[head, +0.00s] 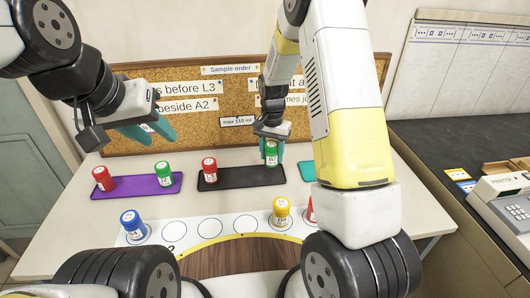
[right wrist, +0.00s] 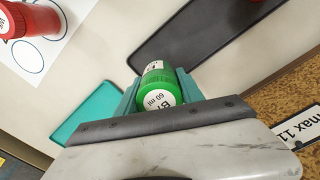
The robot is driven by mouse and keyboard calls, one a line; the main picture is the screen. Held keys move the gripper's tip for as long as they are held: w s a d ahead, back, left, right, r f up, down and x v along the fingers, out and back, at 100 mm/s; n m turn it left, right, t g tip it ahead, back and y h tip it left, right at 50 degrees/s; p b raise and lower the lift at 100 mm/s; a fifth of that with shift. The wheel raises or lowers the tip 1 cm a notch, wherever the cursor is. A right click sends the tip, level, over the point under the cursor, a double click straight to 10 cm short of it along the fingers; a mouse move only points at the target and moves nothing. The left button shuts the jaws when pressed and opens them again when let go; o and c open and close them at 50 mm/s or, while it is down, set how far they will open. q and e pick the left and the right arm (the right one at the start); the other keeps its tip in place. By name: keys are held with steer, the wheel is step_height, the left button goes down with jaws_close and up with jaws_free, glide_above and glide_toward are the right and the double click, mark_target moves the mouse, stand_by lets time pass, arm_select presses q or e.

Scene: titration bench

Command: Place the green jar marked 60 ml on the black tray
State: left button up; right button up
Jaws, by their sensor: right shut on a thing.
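The green jar (head: 271,158), its lid reading B7 and 60 ml in the right wrist view (right wrist: 158,90), is between the fingers of my right gripper (head: 271,150). My right gripper is shut on it. The jar shows at the right end of the black tray (head: 240,179); whether it touches the tray I cannot tell. The black tray also shows in the right wrist view (right wrist: 205,40). A red jar (head: 209,170) stands on the tray's left part. My left gripper (head: 150,130) is open and empty, above the purple tray's back side.
The purple tray (head: 135,189) holds a red jar (head: 103,178) and a green jar (head: 163,171). A teal tray (head: 306,170) lies right of the black one. In front, a white strip with circles holds a blue jar (head: 132,224) and a yellow jar (head: 281,211). A corkboard (head: 150,80) stands behind.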

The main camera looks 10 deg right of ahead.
mark_target(272, 144)
steer(key=shift+f, duration=2.55)
steer(key=shift+f, duration=0.1)
steer(key=o, duration=1.4)
step_height(272, 144, up, 12)
steer(key=shift+f, duration=0.1)
steer(key=s+d+r+n+t+y, duration=0.1)
steer(key=s+r, duration=0.4)
steer(key=r, duration=0.4)
steer(key=s+r+n+t, duration=0.2)
steer(key=s+r, duration=0.4)
steer(key=s, duration=0.4)
steer(key=s+d+r+n+t+y, duration=0.1)
steer(key=s+r+n+t, duration=0.2)
steer(key=s, duration=0.7)
step_height(272, 144, up, 3)
steer(key=shift+s+d+f, duration=0.15)
steer(key=shift+d, duration=0.05)
